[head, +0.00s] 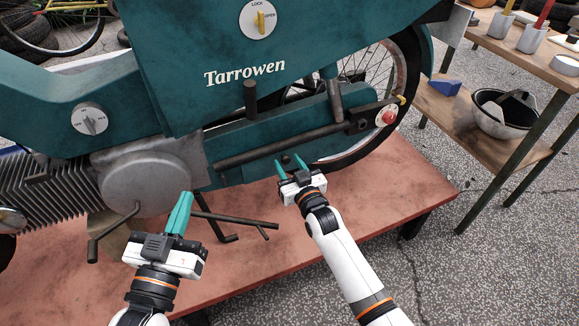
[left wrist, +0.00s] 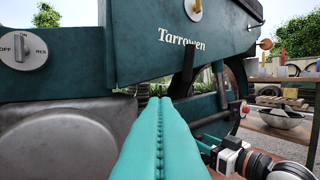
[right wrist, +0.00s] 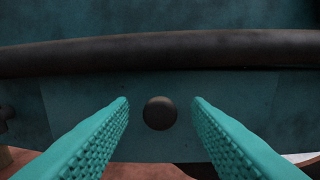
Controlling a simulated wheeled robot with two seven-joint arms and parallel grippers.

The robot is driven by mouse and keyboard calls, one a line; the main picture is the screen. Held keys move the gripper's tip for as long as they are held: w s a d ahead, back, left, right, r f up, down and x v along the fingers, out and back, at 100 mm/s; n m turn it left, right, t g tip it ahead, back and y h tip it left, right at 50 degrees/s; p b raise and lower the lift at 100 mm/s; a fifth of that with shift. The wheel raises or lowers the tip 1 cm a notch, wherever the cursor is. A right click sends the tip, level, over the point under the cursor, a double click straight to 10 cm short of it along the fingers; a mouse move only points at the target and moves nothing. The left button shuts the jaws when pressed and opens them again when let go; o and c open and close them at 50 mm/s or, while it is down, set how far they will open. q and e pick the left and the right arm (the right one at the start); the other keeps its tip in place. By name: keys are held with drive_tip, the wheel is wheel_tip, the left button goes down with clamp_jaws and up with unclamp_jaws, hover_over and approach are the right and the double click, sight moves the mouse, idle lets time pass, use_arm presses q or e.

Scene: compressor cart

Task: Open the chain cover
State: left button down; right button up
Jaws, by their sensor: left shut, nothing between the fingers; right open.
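The teal chain cover (head: 240,172) is a low panel on the moped, under a dark pipe (head: 290,142). In the right wrist view the cover (right wrist: 75,100) lies flat and carries a round dark knob (right wrist: 160,113). My right gripper (head: 291,161) is open in front of it. Its two teal fingers (right wrist: 160,103) stand on either side of the knob in that view, with a gap on each side; I cannot tell how far the tips are from the panel. My left gripper (head: 187,196) is shut and empty, in front of the engine's lower right side.
The moped stands on a reddish platform (head: 400,190). A kickstand-like dark bar (head: 235,219) and a pedal crank (head: 105,238) stick out near my left gripper. A wooden bench (head: 545,65) with a bowl (head: 503,112) stands at the right. The platform right of my right gripper is clear.

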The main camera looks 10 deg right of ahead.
clamp_jaws()
drive_tip(key=shift+f, duration=0.1)
